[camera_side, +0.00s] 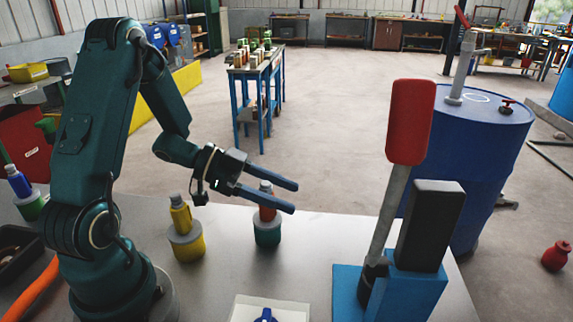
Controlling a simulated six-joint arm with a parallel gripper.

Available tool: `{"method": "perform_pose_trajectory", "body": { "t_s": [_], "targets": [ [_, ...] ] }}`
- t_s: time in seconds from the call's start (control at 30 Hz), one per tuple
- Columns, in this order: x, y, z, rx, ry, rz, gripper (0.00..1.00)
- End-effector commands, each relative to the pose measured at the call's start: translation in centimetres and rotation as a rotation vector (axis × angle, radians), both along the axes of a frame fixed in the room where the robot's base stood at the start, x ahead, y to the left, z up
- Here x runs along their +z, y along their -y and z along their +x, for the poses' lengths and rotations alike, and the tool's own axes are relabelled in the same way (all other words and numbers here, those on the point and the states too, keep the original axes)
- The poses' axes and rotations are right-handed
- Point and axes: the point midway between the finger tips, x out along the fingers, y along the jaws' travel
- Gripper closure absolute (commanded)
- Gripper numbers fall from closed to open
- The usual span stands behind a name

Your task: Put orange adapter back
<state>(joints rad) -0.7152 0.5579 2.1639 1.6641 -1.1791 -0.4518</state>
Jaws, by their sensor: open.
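Part of the adapter is hidden by the fingers. I cannot tell whether they touch it.
A yellow adapter (181,217) stands on a yellow stand (187,246), left of the orange one. A blue adapter (18,183) is on a green stand (30,207) at far left. A tall red-handled lever (408,125) and black block (430,225) rise from a blue base (405,296) at right.

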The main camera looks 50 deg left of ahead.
Motion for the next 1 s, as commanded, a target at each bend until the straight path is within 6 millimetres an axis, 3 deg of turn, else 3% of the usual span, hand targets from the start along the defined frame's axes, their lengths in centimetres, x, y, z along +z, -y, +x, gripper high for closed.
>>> {"method": "perform_pose_trajectory", "body": {
  "t_s": [0.5, 1.0],
  "targets": [
    [2.9, -4.5, -4.5, 0.002, 0.002, 0.001, 0.35],
    [3.0, -5.1, -4.9, 0.008, -0.002, 0.020, 0.35]
  ]
}}
